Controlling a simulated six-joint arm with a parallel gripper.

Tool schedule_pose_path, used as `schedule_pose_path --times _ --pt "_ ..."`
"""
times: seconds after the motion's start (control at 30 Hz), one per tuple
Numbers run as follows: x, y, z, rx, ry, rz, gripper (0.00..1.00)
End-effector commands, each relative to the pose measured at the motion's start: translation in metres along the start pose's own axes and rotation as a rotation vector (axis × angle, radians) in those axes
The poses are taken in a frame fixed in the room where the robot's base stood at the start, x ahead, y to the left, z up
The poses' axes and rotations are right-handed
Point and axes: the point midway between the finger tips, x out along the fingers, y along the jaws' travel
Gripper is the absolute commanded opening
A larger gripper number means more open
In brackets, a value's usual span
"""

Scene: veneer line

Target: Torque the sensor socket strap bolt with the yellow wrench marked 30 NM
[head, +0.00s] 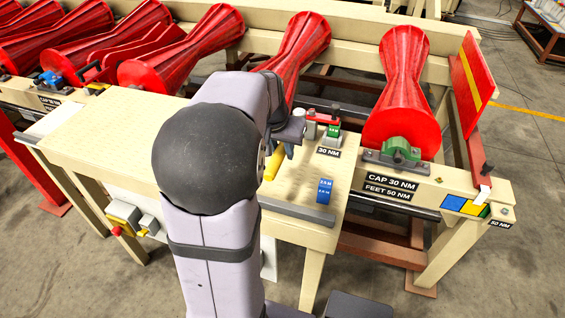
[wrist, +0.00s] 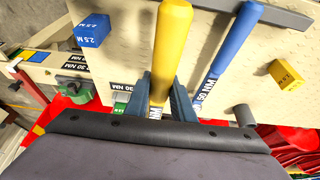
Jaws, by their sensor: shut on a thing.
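The yellow wrench (wrist: 172,45) stands out between the two fingers of my gripper (wrist: 166,92) in the wrist view, and the fingers are shut on it. Part of a white label shows on its shaft by the fingers. In the head view the yellow wrench (head: 273,166) is partly behind my arm, with my gripper (head: 281,150) over the bench. I cannot tell whether the wrench touches the bench. A green bearing cap (head: 401,151) sits at the right roller, above a plate reading CAP 30 NM, FEET 50 NM. I cannot make out the sensor socket strap bolt.
A blue wrench (wrist: 228,50) marked 50 NM lies beside the yellow one. A blue block (head: 324,190) and a 30 NM label (head: 328,153) are on the bench (head: 115,118). A small yellow block (wrist: 285,74) shows too. Red rollers (head: 402,85) stand behind.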

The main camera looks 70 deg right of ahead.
Motion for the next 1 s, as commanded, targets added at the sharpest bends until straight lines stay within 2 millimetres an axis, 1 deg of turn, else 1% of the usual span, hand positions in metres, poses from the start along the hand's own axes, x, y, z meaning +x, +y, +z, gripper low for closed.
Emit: schedule_pose_path --times 0.03,0.1,0.37,0.47,0.63,0.7,0.77,0.9,1.0 --pt "-0.005 0.0 -0.004 0.0 0.007 -0.001 0.0" --pt "-0.009 0.0 -0.005 0.0 0.006 -0.001 0.0" --pt "-0.019 -0.002 -0.008 -0.004 0.003 -0.003 0.0" --pt "-0.024 -0.006 -0.009 -0.012 0.003 -0.006 0.0" --pt "-0.023 -0.017 -0.003 -0.037 -0.003 -0.016 0.0" --pt "-0.022 -0.025 -0.007 -0.051 -0.002 -0.021 0.0" --pt "-0.023 -0.032 -0.018 -0.066 0.001 -0.029 0.0" --pt "-0.023 -0.046 -0.056 -0.076 0.005 -0.033 0.0" --pt "-0.022 -0.046 -0.078 -0.014 0.008 -0.007 0.0"
